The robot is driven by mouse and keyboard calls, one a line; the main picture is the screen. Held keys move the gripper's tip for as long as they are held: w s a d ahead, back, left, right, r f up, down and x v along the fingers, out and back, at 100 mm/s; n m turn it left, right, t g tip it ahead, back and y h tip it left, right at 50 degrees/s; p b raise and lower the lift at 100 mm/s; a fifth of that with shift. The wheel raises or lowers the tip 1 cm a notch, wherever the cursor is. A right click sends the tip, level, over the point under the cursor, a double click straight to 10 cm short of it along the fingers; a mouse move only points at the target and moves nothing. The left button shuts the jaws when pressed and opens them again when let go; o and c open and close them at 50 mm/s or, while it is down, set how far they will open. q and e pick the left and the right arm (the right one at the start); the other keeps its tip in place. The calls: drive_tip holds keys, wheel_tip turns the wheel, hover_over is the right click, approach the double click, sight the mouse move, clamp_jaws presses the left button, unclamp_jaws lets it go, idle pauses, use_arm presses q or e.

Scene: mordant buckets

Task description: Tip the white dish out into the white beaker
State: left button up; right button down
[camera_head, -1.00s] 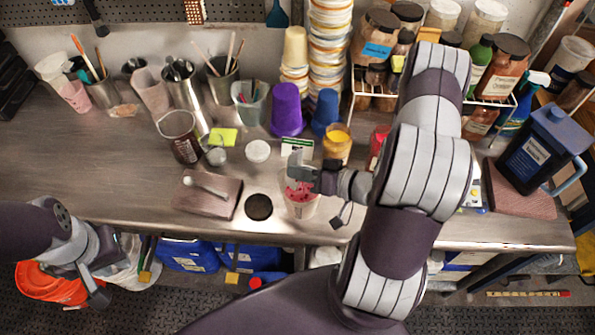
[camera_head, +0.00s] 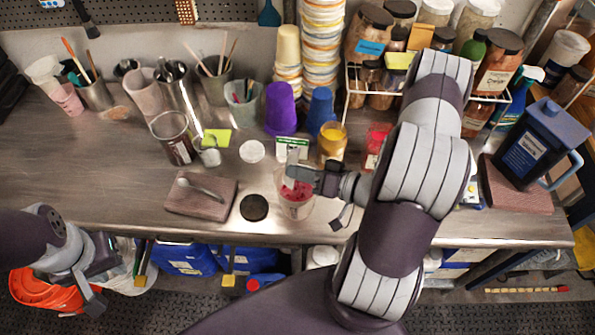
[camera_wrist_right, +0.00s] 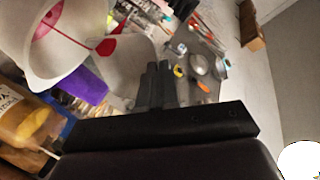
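The white dish (camera_head: 292,166) is held on edge by my right gripper (camera_head: 316,178), steeply tilted above the white beaker. In the right wrist view the dish (camera_wrist_right: 128,72) sits at the tips of my right gripper (camera_wrist_right: 155,85), with a red patch at its edge near the beaker. The white beaker (camera_head: 297,211) stands on the bench just below, with red material showing inside. In the right wrist view the beaker (camera_wrist_right: 25,65) is at upper left, with a pink-red inside. My left gripper (camera_head: 93,292) hangs low in front of the bench, away from both; its opening is unclear.
A black round lid (camera_head: 254,207) and a brown block (camera_head: 212,202) with a spoon lie left of the beaker. A yellow jar (camera_head: 332,144), a red-labelled jar (camera_head: 375,146) and purple cups (camera_head: 280,108) stand behind. The left bench front is bare.

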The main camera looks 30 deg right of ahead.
idle(0.6)
drive_tip(key=shift+s+d+f+t+y+b, duration=0.1)
drive_tip(key=shift+s+d+t+y+b, duration=0.2)
drive_tip(key=shift+d+t+y+b, duration=0.25)
drive_tip(key=shift+a, duration=0.25)
